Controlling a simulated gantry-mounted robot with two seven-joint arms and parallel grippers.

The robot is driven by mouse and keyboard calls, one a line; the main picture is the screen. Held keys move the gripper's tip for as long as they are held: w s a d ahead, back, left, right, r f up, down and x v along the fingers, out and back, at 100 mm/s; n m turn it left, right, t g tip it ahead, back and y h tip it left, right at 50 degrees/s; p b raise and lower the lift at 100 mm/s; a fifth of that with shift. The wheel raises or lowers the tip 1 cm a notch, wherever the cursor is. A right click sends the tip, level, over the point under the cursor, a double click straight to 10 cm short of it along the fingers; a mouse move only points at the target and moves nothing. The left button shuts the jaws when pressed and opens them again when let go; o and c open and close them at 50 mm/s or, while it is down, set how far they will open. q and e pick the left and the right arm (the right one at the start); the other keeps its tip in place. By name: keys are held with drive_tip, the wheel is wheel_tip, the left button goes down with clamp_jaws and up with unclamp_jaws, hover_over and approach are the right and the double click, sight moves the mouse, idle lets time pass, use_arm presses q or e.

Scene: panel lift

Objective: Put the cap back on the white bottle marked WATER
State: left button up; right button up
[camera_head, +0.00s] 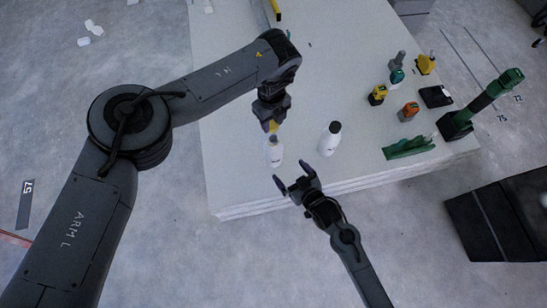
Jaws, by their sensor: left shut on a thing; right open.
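A white bottle (274,154) stands upright near the front edge of the panel stack, directly below my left gripper (271,124). My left gripper is shut on a small yellow cap (272,128) at the bottle's top. I cannot tell whether the cap touches the bottle's neck. A second white bottle (328,144) with a black cap (335,127) stands upright to the right. The print on both bottles is too small to read. My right gripper (294,184) is open and empty, in front of and below the first bottle, apart from both bottles.
The pale panel stack (235,80) is clear around the bottles. Several tools stand at its right, including a yellow-black one (377,95), an orange-green one (408,111) and a green holder (409,147). A large green tool (485,102) stands at the right edge. A dark case (500,215) lies lower right.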

use_arm(q)
drive_tip(key=shift+d+f+b, duration=0.2)
drive_tip(key=shift+f+b, duration=0.1)
drive_tip(key=shift+f, duration=0.15)
use_arm(e)
drive_tip(key=shift+w+f, duration=0.1)
drive_tip(key=shift+w, duration=0.45)
drive_tip(key=x, duration=1.2)
drive_tip(key=c, duration=1.4)
use_arm(q)
hover_over(273, 141)
drive_tip(key=shift+f, duration=2.45)
